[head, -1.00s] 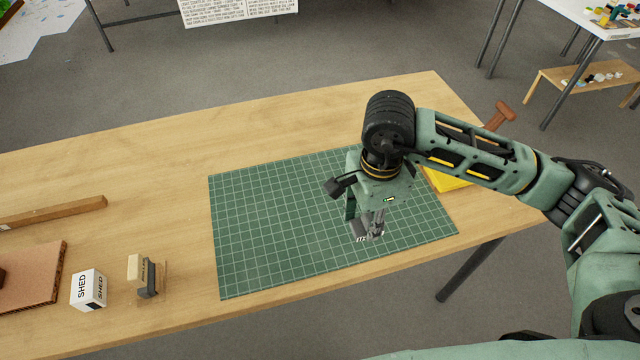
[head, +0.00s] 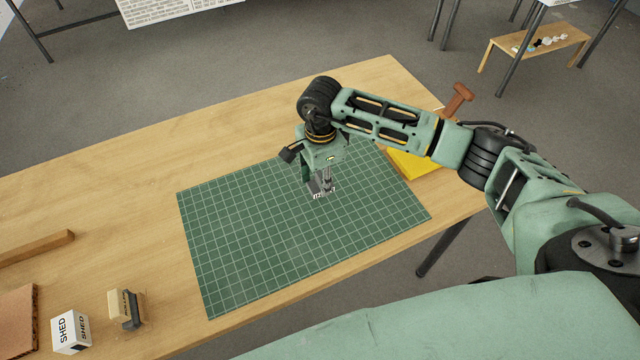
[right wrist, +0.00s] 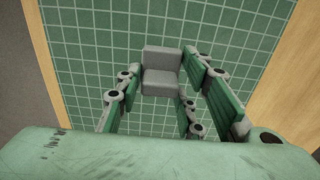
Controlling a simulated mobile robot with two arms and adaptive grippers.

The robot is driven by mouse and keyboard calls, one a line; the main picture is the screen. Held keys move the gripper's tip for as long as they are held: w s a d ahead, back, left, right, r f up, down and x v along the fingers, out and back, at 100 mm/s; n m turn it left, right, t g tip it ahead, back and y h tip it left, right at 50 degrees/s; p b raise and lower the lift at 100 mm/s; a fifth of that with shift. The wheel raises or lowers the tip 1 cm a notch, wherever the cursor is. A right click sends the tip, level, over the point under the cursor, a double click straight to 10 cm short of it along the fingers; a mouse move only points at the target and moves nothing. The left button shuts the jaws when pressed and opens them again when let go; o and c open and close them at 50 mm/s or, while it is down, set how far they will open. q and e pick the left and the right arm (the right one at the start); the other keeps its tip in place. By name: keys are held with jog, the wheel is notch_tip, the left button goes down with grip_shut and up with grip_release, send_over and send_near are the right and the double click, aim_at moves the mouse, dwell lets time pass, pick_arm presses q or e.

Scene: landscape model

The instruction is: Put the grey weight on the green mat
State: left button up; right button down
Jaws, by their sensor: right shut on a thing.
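The green mat (head: 290,250), printed with a pale grid, lies flat on the wooden table. The grey weight (right wrist: 162,72) is a small stepped block between the fingers of my right gripper (right wrist: 160,84) in the right wrist view, with the mat behind it. In the head view my right gripper (head: 323,187) is shut on the weight, over the right part of the mat. The fingers and wrist partly hide the weight there, and I cannot tell whether it touches the mat. My left gripper is not in view.
On the wooden table (head: 120,215), a yellow item (head: 415,165) and a brown handled tool (head: 458,98) are partly behind my right arm. A SHED box (head: 72,332), a stamp-like block (head: 126,310) and a wooden bar (head: 35,248) are at left. The mat's left half is clear.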

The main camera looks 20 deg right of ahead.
aim_at(320, 187)
jog(key=shift+w, duration=0.1)
jog(key=shift+f+p, duration=0.35)
jog(key=shift+f, duration=0.1)
notch_tip(320, 187, down, 2)
jog(key=shift+f+p, duration=0.2)
jog(key=shift+p, duration=0.25)
jog(key=shift+f, duration=0.5)
jog(key=c, duration=1.2)
grip_release()
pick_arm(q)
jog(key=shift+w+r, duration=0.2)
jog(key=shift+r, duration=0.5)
pick_arm(e)
jog(key=shift+r, duration=0.1)
